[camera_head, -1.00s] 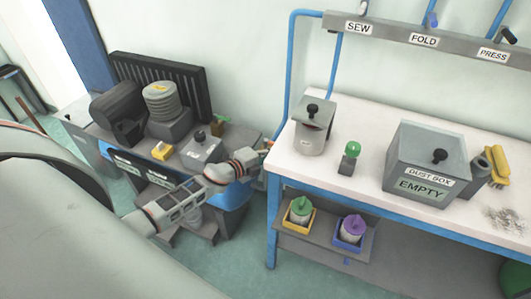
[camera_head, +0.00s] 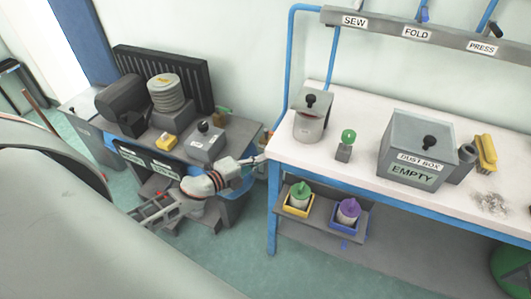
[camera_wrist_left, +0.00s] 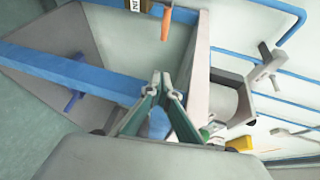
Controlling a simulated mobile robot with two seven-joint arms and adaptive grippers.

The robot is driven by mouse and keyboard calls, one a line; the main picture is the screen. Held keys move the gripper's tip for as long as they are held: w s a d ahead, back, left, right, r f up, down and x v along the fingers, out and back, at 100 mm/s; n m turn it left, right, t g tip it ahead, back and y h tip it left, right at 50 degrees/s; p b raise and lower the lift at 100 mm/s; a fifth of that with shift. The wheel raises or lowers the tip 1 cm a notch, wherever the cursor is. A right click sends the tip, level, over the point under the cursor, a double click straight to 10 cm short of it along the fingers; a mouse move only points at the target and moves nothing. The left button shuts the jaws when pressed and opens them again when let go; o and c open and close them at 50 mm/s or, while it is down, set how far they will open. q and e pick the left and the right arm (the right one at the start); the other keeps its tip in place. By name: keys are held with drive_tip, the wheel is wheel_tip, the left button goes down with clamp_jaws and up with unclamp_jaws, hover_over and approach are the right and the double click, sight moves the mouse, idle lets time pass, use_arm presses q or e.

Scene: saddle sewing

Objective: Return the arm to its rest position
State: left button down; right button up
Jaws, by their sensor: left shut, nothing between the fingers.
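My left arm (camera_head: 215,182) reaches in from the left of the head view, low over the floor side of the grey machine bench. Its gripper (camera_head: 256,159) lies by the left front corner of the white worktable (camera_head: 350,160); I cannot tell whether it touches the edge. In the left wrist view the gripper's green fingers (camera_wrist_left: 160,84) meet at their tips, shut with nothing between them. My right gripper is not in view.
The worktable holds a lidded pot (camera_head: 310,127), a green-knobbed piece (camera_head: 345,147) and a dust box (camera_head: 412,150).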

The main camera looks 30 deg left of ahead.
use_arm(q)
drive_tip(key=shift+s+r, duration=0.1)
drive_tip(key=shift+s, duration=0.25)
drive_tip(key=s+a+r+n+g+y, duration=0.2)
drive_tip(key=s+n+g+y, duration=0.4)
drive_tip(key=s, duration=0.6)
drive_tip(key=s+a+r+n+g+y, duration=0.2)
drive_tip(key=s+n+y, duration=0.2)
drive_tip(key=s+n, duration=0.6)
drive_tip(key=d+f+n+t+h, duration=0.1)
drive_tip(key=d+f+t+h, duration=0.2)
drive_tip(key=d+f+h, duration=0.4)
drive_tip(key=d+f, duration=0.7)
drive_tip(key=d, duration=0.2)
drive_tip(key=shift+w+d+f+t+h, duration=0.15)
drive_tip(key=shift+w+d+t+h, duration=0.15)
drive_tip(key=shift+d+t, duration=0.1)
